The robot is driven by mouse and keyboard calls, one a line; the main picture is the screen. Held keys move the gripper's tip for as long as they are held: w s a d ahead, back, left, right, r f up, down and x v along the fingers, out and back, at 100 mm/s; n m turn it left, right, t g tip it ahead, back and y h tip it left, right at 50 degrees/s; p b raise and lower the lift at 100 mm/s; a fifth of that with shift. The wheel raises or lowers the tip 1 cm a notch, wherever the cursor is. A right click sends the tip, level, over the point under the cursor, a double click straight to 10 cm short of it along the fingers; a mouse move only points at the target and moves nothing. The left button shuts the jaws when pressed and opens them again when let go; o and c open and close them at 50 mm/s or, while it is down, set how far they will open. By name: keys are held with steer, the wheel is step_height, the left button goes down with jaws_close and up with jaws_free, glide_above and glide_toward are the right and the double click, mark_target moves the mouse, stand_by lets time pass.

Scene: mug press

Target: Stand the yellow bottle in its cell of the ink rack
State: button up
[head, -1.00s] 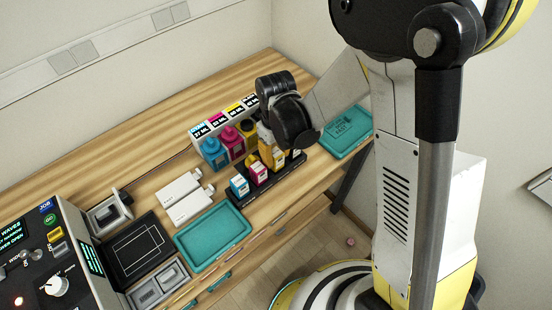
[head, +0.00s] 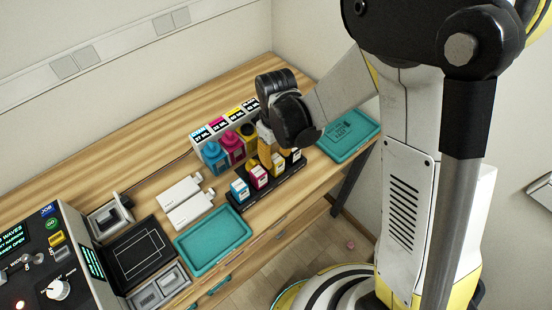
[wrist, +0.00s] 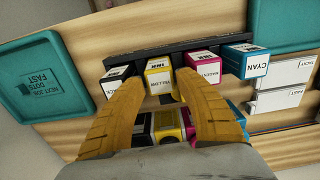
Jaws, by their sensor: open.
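The black ink rack (head: 272,187) holds a row of small bottles. The yellow bottle (wrist: 158,76) stands upright in it, between the black bottle (wrist: 117,74) and the magenta bottle (wrist: 198,68); the cyan bottle (wrist: 247,60) is at the end. My gripper (wrist: 160,92) is open. Its two orange fingers are spread to either side of the yellow bottle, and I cannot tell if they touch it. In the head view my gripper (head: 272,152) is over the rack and partly hides the yellow bottle.
Large ink bottles (head: 232,147) stand just behind the rack. A teal tray (head: 350,128) lies to its right and another teal tray (head: 213,240) to its left. White cartridges (head: 188,200) lie nearby. A press (head: 45,262) stands at far left. The wood behind is clear.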

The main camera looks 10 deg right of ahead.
step_height(320, 180, up, 10)
steer(key=p, duration=0.3)
steer(key=s+d+r+m+t, duration=0.6)
steer(key=s+d+r, duration=0.5)
steer(key=d+r, duration=0.2)
steer(key=shift+d+r+m+t, duration=0.25)
steer(key=shift+r+m+t, duration=0.15)
steer(key=shift+r+t, duration=0.15)
